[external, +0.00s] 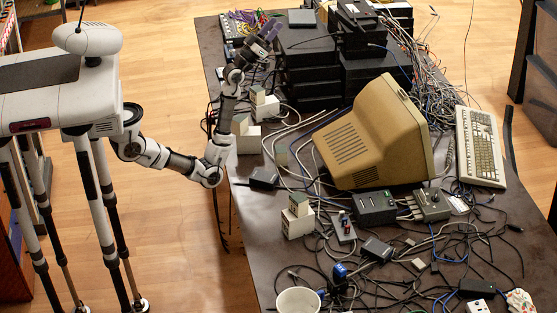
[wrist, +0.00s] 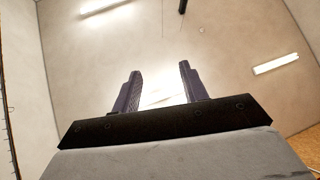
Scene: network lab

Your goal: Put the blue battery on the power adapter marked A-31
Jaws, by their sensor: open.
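My gripper (external: 270,31) is raised over the far left part of the table in the external view, with its fingers pointing up and to the right. In the wrist view its two dark fingers (wrist: 158,90) stand apart with nothing between them. A small blue object (external: 340,271) lies among cables near the front of the table; I cannot tell whether it is the blue battery. Pale block-shaped units stand along the left edge, one pair (external: 297,217) near the middle and others (external: 264,106) below my gripper. No A-31 marking is legible.
A beige monitor (external: 375,135) lies tilted mid-table, with a keyboard (external: 480,147) to its right. Black box stacks (external: 308,60) stand right of my gripper. Cables cover much of the table (external: 262,215). A white cup (external: 298,301) is at the front. The wrist view shows mostly walls and lights.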

